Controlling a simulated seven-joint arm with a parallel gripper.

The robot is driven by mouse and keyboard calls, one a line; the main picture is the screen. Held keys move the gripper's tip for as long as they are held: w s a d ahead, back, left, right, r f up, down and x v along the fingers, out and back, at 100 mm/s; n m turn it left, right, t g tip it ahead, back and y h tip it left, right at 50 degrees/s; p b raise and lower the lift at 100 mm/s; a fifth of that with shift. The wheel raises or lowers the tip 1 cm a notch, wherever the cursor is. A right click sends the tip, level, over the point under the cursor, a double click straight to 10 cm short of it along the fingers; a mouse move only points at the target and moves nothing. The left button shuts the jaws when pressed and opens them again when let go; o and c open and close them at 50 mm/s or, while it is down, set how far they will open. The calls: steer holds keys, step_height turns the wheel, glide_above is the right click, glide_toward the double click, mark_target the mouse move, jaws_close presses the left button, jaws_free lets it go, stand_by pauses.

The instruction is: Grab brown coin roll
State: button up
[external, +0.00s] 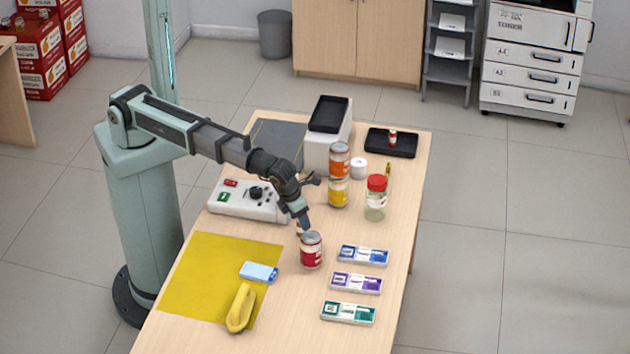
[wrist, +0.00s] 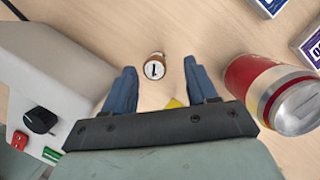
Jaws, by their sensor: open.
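The brown coin roll (wrist: 156,68) stands upright on the wooden counter in the wrist view, its pale marked end facing up. It lies just beyond and between the two blue fingertips of my gripper (wrist: 162,82). The fingers are open and hold nothing. In the external view my gripper (external: 304,222) points down beside the red can (external: 312,252). Only a small brown part of the roll (external: 298,230) shows there, mostly hidden by the gripper and can.
The red can also shows in the wrist view (wrist: 270,90), close to the right finger. A grey-white control box (external: 248,200) stands at left. Stacked cans (external: 338,175) and a red-lidded jar (external: 376,200) stand behind. Several small flat boxes (external: 357,283) lie at right; a yellow mat (external: 205,280) lies at front left.

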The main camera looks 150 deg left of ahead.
steer(key=x, duration=0.4)
steer(key=shift+s+a+f, duration=0.15)
steer(key=shift+s+f, duration=0.15)
steer(key=shift+f, duration=0.1)
jaws_close()
